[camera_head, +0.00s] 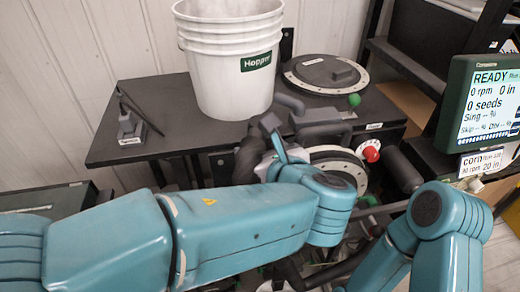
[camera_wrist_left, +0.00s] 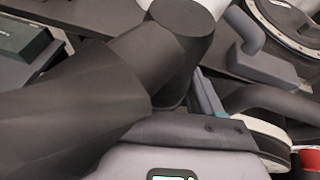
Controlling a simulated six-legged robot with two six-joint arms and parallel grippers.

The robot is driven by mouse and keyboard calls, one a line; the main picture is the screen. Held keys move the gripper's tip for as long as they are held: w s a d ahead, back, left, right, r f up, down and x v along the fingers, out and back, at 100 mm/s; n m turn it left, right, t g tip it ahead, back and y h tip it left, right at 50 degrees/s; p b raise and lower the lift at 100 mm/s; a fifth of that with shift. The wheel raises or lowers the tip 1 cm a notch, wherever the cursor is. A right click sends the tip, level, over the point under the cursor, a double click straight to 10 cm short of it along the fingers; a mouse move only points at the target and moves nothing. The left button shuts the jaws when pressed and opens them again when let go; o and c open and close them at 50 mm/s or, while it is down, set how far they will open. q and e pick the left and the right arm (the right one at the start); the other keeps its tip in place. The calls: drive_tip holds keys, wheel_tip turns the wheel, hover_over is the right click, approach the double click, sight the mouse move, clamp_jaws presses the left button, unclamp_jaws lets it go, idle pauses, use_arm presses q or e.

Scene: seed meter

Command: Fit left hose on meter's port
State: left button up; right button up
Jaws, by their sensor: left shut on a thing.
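In the head view a thick dark hose (camera_head: 249,157) stands in front of the table edge, beside my left gripper (camera_head: 270,138). In the left wrist view the hose (camera_wrist_left: 80,105) runs up from the lower left to a round, flat dark end. My left gripper (camera_wrist_left: 190,120) is shut on it just below that end. The seed meter (camera_head: 340,168), a round white-rimmed disc with a red knob, is partly hidden behind my left arm. A grey bent pipe (camera_head: 290,104) lies right of the hose end, apart from it. Which opening is the port I cannot tell. My right gripper is out of view.
A white hopper bucket (camera_head: 228,70) stands on the black table (camera_head: 160,92). Right of it lies a round lid (camera_head: 325,74) with a green knob. A monitor (camera_head: 488,105) reading READY stands at right.

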use_arm(q)
drive_tip(key=shift+f, duration=0.1)
drive_tip(key=o, duration=1.3)
drive_tip(key=shift+s+d+r, duration=0.2)
drive_tip(key=shift+s+r, duration=0.05)
drive_tip(key=shift+s, duration=0.2)
drive_tip(key=p+v, duration=0.6)
drive_tip(key=v, duration=0.9)
drive_tip(key=shift+s+p, duration=0.15)
drive_tip(key=shift+p, duration=0.25)
